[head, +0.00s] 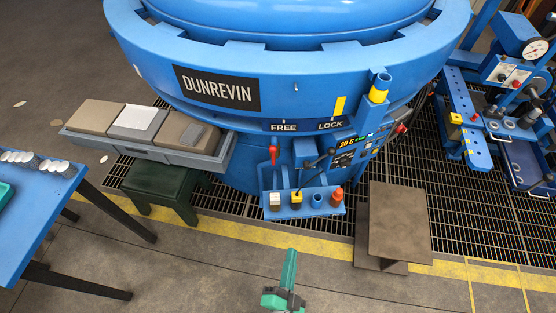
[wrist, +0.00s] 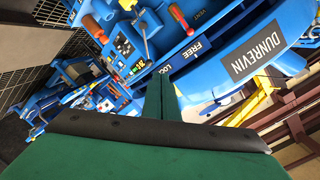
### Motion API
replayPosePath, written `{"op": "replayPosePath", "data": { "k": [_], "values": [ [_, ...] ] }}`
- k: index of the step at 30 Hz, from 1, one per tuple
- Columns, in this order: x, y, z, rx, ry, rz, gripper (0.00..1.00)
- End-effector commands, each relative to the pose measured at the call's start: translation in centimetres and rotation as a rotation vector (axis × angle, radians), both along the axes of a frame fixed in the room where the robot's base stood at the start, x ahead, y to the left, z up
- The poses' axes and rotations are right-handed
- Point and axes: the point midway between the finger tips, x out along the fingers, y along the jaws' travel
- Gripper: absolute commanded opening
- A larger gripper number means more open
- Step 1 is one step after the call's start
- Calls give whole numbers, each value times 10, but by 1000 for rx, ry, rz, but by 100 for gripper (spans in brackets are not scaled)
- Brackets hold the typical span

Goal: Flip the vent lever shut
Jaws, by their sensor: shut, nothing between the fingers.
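The vent lever (head: 273,156) has a red grip and stands roughly upright at the left of the small blue control shelf on the furnace front. In the wrist view the red-gripped lever (wrist: 180,17) is at the top, beside lettering that seems to read VENT. My gripper (head: 291,252) is shut and empty, with green fingers pointing toward the furnace. It is at the bottom centre of the head view, in front of the shelf and apart from the lever. In the wrist view its fingers (wrist: 162,85) hide part of the panel.
The shelf (head: 303,211) carries white, yellow, blue and red controls, with a dark lever (head: 322,162) behind. A brown plate (head: 399,222) stands to the right. A dark green stool (head: 165,185) and blue table (head: 38,200) are left. Floor before the shelf is clear.

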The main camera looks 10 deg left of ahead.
Motion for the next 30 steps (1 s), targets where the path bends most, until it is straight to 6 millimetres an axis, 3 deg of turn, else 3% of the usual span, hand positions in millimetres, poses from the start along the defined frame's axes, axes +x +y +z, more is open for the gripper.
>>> {"op": "replayPosePath", "data": {
  "k": [9, 21, 24, 30],
  "values": [
    [87, 18, -33, 459, -36, -34, 0],
    [200, 52, -49, 1017, -46, -53, 0],
    [222, 60, -49, 1119, -43, -54, 0],
    [244, 68, -48, 1233, -37, -57, 0]
  ]
}}
